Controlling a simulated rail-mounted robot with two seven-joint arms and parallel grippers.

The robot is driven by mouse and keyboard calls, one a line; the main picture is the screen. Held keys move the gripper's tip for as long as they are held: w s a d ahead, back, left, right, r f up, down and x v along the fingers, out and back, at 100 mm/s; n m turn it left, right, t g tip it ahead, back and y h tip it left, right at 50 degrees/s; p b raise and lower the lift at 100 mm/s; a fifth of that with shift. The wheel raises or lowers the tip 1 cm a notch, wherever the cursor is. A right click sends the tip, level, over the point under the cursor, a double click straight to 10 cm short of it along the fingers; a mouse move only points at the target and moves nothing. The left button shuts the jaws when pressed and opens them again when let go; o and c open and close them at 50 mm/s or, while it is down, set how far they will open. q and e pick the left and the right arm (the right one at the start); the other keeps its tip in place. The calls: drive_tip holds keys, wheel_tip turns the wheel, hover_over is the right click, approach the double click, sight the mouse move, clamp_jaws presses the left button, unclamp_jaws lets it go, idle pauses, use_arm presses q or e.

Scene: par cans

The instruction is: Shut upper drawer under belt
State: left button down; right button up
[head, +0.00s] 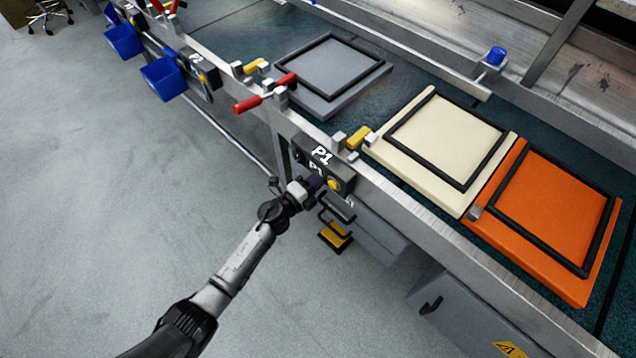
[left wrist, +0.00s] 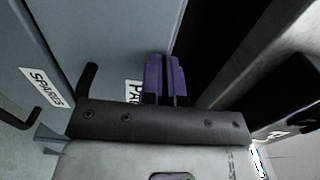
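My left arm reaches from the bottom left in the head view, its gripper (head: 314,184) just below the P1 control box at the belt's edge. In the left wrist view its two purple fingers (left wrist: 167,78) are side by side, shut with nothing seen between them. A grey drawer front with a partly hidden label starting "PA" (left wrist: 133,92) is close by the fingertips. A front labelled SPANNERS (left wrist: 40,85) is beside it. In the head view the grey drawer unit (head: 375,235) hangs under the belt; my gripper partly hides it, and how far the upper drawer stands out is unclear. My right gripper is not in view.
The P1 box (head: 322,165) with a yellow button is just above my gripper. Cream (head: 445,145) and orange (head: 548,225) panels and a grey one (head: 333,75) lie on the belt. A grey cabinet (head: 460,310) stands lower right.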

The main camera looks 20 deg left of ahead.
use_arm(q)
drive_tip(key=p+v, duration=0.4)
drive_tip(key=v, duration=1)
drive_tip(key=shift+p, duration=0.4)
